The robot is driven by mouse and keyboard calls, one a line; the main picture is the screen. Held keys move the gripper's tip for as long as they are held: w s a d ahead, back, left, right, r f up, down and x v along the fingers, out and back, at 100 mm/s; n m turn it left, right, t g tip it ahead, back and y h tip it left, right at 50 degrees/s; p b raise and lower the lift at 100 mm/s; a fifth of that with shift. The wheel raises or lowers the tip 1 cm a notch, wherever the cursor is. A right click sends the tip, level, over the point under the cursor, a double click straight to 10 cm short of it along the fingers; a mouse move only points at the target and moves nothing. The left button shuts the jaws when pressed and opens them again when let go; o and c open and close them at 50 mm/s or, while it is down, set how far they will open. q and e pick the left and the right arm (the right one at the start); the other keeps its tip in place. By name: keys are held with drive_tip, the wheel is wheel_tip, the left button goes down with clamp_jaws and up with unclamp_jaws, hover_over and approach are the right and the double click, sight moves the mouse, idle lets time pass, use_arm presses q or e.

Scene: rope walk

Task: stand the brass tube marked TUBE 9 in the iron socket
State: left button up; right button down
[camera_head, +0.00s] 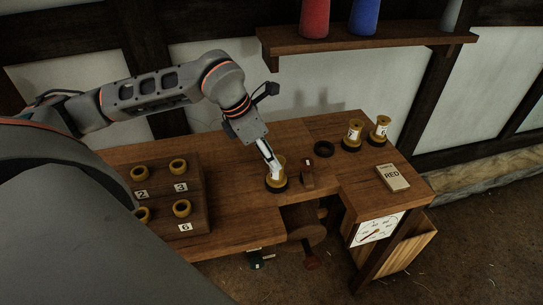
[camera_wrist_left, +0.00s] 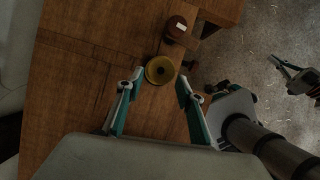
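A brass tube (camera_head: 277,171) stands upright in a dark round base on the bench; its marking does not show, so I cannot tell whether it is TUBE 9. My left gripper (camera_head: 271,166) is right at its top in the head view. In the left wrist view the same tube (camera_wrist_left: 159,70) shows end-on, between and just beyond the spread fingertips of my left gripper (camera_wrist_left: 158,82), with gaps on both sides. Two labelled brass tubes (camera_head: 354,135) (camera_head: 380,128) stand in dark bases at the back right.
A wooden rack (camera_head: 160,200) with several numbered brass rings is at the left. A box marked RED (camera_head: 393,178) and a dial (camera_head: 377,229) are at the right. A shelf (camera_head: 365,42) overhangs the back.

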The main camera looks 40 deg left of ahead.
use_arm(q)
drive_tip(key=p+v, duration=0.1)
drive_tip(key=v, duration=0.3)
drive_tip(key=shift+s+r+p, duration=0.1)
drive_tip(key=shift+r+p, duration=0.05)
drive_tip(key=shift+p, duration=0.2)
idle(0.6)
